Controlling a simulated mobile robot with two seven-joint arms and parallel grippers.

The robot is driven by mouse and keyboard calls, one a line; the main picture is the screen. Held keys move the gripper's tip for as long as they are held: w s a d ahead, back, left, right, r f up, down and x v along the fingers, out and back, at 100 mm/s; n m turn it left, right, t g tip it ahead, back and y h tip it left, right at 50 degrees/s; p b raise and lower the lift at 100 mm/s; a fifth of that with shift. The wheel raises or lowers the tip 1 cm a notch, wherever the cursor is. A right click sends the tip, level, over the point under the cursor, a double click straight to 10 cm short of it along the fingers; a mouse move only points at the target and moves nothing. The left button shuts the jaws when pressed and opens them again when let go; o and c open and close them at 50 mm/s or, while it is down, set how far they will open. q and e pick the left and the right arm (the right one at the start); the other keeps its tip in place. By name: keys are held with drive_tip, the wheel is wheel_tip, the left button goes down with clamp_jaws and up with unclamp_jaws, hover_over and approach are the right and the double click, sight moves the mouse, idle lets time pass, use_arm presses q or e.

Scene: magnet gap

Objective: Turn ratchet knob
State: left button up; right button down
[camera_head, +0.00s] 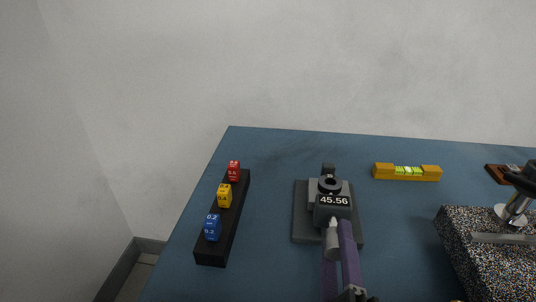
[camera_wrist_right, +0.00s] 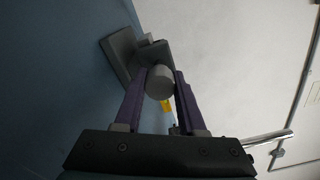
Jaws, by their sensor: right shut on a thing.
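A dark grey device on a flat base plate (camera_head: 305,228) stands mid-table in the head view, with a display (camera_head: 333,201) reading 45.56. A light grey cylindrical knob (camera_head: 331,246) with a pointed end sits on its near side. My right gripper (camera_head: 340,232) has purple fingers and reaches the knob from the front. In the right wrist view the round end of the knob (camera_wrist_right: 159,82) lies between the two fingers (camera_wrist_right: 160,95), which are shut on it. The device body (camera_wrist_right: 122,52) shows behind it. My left gripper is not in view.
A black block (camera_head: 222,236) at left holds red, yellow and blue labelled pieces. A yellow spirit level (camera_head: 407,173) lies at back right. A speckled granite block with a metal stand (camera_head: 516,212) is at right. Table between is clear.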

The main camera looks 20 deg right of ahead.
drive_tip(key=shift+f, duration=0.15)
idle(0.3)
drive_tip(key=c, duration=0.9)
unclamp_jaws()
drive_tip(key=shift+d, duration=0.1)
drive_tip(key=shift+o, duration=0.8)
drive_tip(key=shift+w, duration=0.15)
drive_tip(key=shift+o, duration=1.2)
